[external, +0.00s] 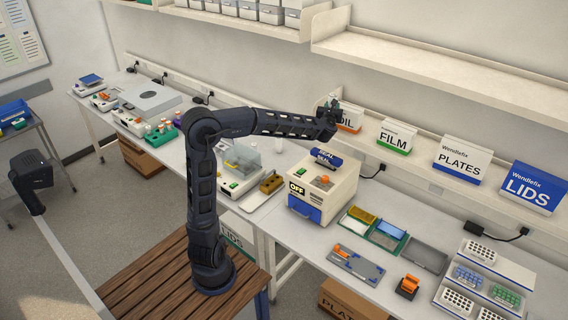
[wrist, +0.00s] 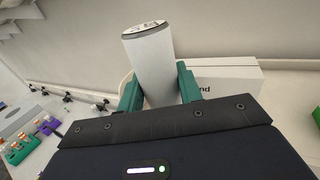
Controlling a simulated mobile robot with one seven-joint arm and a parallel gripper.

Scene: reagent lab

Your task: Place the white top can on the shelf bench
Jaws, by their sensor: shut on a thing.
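The white can (wrist: 150,55) has a dark-rimmed white top with dark print. In the wrist view it is between the green fingers of my gripper (wrist: 159,86), which is shut on it. The can leans slightly and its lower part is hidden by the gripper body. In the external view my gripper (external: 333,112) is at the left part of the long white shelf (external: 416,166), in front of the orange-and-white FOIL box (external: 350,118). The can cannot be made out clearly there. I cannot tell whether it touches the shelf.
FILM (external: 396,136), PLATES (external: 460,160) and LIDS (external: 532,187) boxes stand along the shelf with gaps between them. An upper shelf (external: 430,70) runs above. A white box (wrist: 228,76) is close behind the right finger. The SEAL machine (external: 322,190) stands below.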

